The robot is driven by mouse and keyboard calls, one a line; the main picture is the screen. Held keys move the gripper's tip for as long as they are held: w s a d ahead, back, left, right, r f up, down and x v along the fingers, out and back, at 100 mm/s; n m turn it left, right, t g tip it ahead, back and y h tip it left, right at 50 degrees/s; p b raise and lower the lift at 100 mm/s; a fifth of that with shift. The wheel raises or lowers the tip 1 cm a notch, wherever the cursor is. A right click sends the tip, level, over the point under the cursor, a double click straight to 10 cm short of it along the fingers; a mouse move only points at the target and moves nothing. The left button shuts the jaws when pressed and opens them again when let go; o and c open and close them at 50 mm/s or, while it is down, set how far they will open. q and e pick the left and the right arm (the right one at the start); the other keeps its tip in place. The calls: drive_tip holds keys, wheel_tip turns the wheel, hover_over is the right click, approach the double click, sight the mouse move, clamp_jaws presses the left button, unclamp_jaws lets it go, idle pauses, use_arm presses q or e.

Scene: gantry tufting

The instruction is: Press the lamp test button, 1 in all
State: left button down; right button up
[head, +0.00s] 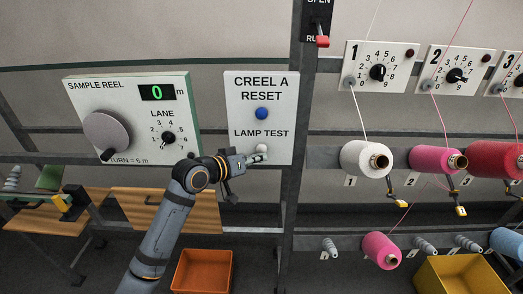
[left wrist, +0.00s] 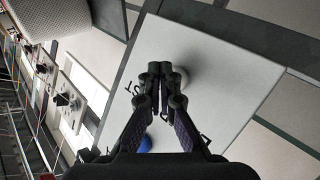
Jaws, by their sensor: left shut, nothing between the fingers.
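The white panel (head: 275,95) reads CREEL A RESET and LAMP TEST. Its pale lamp test button (head: 262,149) sits below the LAMP TEST words, partly hidden by my left gripper (head: 249,158). The gripper is shut and empty, with its tips at the button. In the left wrist view the closed fingertips (left wrist: 160,72) point at the panel (left wrist: 210,60), and the pale round button (left wrist: 182,76) shows just behind and right of them. I cannot tell whether they touch. My right gripper is in neither view.
A blue button (head: 262,113) sits above the lamp test button. The sample reel panel (head: 95,88) with a crank and dial is to the left. A dark post (head: 299,120) stands right of the panel. An orange bin (head: 203,272) and yellow bin (head: 455,278) are below.

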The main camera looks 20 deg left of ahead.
use_arm(q)
drive_tip(key=s, duration=0.2)
drive_tip(key=s+d+p, duration=0.1)
drive_tip(key=s, duration=0.1)
drive_tip(key=shift+s+d, duration=0.15)
drive_tip(key=shift+s, duration=0.15)
idle(0.4)
